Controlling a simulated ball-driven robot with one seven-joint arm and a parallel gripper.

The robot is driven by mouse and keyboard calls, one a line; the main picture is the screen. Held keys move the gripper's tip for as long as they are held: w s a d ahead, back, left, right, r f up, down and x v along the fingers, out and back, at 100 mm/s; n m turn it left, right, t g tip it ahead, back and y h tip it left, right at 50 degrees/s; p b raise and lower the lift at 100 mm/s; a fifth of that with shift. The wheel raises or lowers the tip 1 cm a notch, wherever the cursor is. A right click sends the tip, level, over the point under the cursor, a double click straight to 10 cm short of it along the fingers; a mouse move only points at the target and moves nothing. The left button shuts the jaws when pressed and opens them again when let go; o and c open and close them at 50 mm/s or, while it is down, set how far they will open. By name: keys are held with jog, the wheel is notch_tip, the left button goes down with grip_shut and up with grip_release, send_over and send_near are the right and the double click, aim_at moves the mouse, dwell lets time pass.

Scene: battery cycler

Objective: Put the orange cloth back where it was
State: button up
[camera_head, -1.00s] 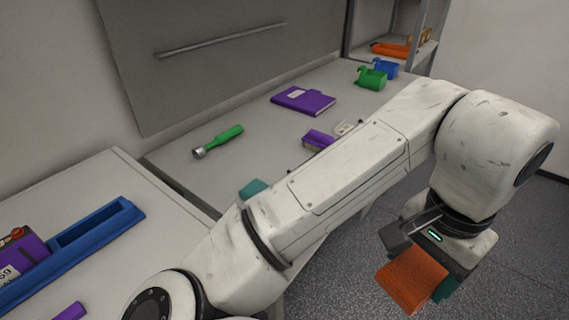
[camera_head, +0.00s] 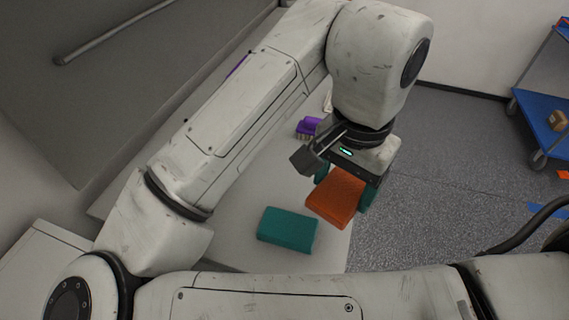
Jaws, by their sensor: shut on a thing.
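The orange cloth (camera_head: 336,197) is a folded block in the jaws of my gripper (camera_head: 342,188), with teal fingertips on either side of it. My gripper is shut on the cloth and holds it over the right edge of the grey table (camera_head: 240,205). Whether the cloth touches the table top cannot be told. A teal block, perhaps another folded cloth (camera_head: 288,230), lies on the table just left of and below the orange cloth in the picture.
A purple object (camera_head: 307,127) lies on the table behind my gripper, partly hidden. A blue cart (camera_head: 548,110) with a brown box (camera_head: 557,120) stands at the right. Speckled floor (camera_head: 450,170) is open between table and cart. My arm hides much of the table.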

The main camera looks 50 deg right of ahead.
jog(key=w+d+f, duration=0.2)
jog(key=w, duration=0.1)
jog(key=w+d+f, duration=0.3)
jog(key=w, duration=0.1)
jog(key=w+d+f, duration=0.2)
jog(key=w+f, duration=0.1)
jog(key=shift+w+d, duration=0.15)
jog(key=shift+d, duration=0.15)
jog(key=shift+w+d+f, duration=0.3)
jog(key=shift+f, duration=0.2)
jog(key=f, duration=0.3)
jog(key=shift+w+d, duration=0.2)
jog(key=shift+w, duration=0.1)
jog(key=shift+f, duration=0.5)
jog(key=shift+f, duration=0.2)
jog(key=o, duration=1)
notch_tip(320, 180, up, 12)
jog(key=shift+r, duration=0.25)
